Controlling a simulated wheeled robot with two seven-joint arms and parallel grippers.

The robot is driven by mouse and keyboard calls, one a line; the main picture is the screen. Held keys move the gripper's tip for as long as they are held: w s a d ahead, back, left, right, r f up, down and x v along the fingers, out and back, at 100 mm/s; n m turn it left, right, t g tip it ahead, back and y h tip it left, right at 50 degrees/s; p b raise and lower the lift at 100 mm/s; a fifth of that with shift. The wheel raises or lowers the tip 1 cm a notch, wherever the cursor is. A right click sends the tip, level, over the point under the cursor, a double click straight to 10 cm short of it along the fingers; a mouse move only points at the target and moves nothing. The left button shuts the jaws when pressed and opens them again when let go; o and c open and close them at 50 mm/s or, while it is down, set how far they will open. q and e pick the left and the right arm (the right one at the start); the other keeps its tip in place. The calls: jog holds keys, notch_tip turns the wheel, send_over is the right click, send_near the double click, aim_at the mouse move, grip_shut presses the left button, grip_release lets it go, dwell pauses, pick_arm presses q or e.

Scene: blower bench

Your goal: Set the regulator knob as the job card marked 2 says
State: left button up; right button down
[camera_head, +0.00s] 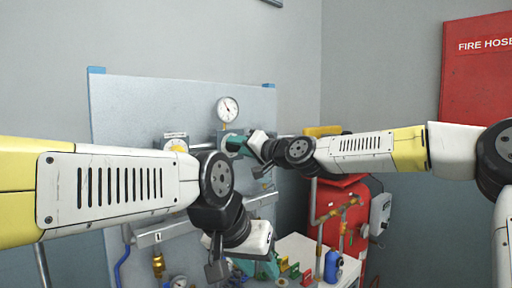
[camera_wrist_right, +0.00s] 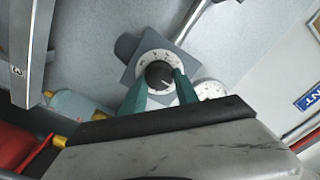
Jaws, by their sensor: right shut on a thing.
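The regulator knob (camera_wrist_right: 159,75) is dark and round, inside a white dial ring with marks, on a grey square plate in the right wrist view. My right gripper (camera_wrist_right: 163,88) has its green fingers on either side of the knob and is shut on it. No job card marked 2 can be read.
The gauge also shows beside the dial in the right wrist view (camera_wrist_right: 211,90). Another dial (camera_head: 176,145) is left of the knob on the grey panel (camera_head: 130,105). A red machine (camera_head: 340,205) and a white table (camera_head: 300,245) with small coloured items are at lower right.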

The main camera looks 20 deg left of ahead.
jog(key=c, duration=0.9)
grip_release()
jog(key=shift+v, duration=3.9)
